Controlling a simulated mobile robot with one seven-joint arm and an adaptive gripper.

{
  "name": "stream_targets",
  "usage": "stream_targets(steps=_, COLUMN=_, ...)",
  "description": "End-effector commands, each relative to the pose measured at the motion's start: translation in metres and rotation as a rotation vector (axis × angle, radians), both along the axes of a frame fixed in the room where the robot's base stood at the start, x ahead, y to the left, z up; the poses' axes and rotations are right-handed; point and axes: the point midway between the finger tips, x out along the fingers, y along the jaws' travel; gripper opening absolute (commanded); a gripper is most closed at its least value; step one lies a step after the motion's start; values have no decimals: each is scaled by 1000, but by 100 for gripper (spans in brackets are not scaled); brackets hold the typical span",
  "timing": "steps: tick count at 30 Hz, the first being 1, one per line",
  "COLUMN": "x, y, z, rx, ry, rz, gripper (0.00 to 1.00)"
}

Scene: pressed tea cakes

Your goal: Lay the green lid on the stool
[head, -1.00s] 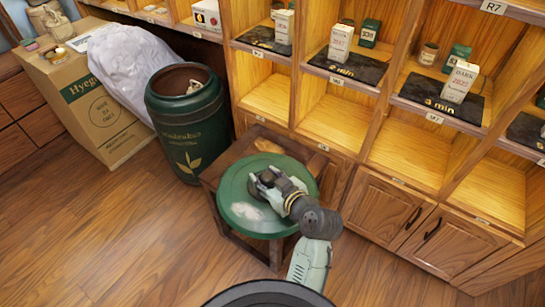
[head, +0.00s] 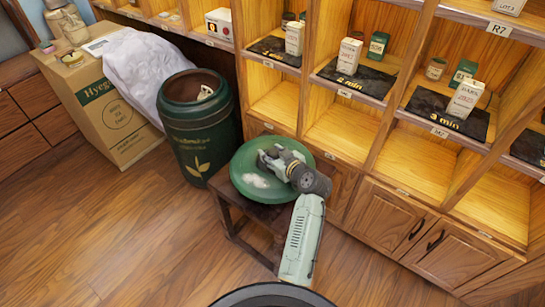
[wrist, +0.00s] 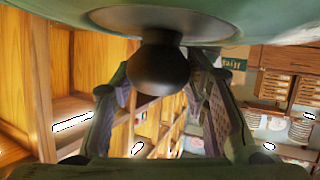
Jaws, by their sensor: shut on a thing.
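The round green lid (head: 244,166) with a pale patch on its face is over the dark wooden stool (head: 283,214), covering much of its top. Whether the lid touches the stool cannot be told. My gripper (head: 268,159) is at the middle of the lid, on its upper side. In the wrist view the lid (wrist: 230,27) fills the top edge, and its dark round knob (wrist: 163,72) sits between my two fingers, which are shut on it.
A dark green barrel (head: 197,140) stands open close to the lid's left. Wooden shelves (head: 340,130) with cartons and tins rise behind the stool. A cardboard box (head: 105,110) and a white sack (head: 150,60) are at left. The floor in front is clear.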

Motion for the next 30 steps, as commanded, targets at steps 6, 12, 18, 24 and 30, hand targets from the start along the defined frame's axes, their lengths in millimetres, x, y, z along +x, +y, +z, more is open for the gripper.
stream_targets(steps=6, x=1, y=0, z=-19, rx=1, ry=-5, rz=-1, gripper=0)
stream_targets(steps=12, x=1, y=0, z=-20, rx=1, ry=-7, rz=-1, gripper=0)
stream_targets(steps=18, x=0, y=0, z=-24, rx=0, ry=1, rz=-1, gripper=48)
stream_targets(steps=24, x=0, y=0, z=-24, rx=0, ry=1, rz=-1, gripper=61)
stream_targets(steps=30, x=0, y=0, z=-24, rx=0, ry=1, rz=-1, gripper=61)
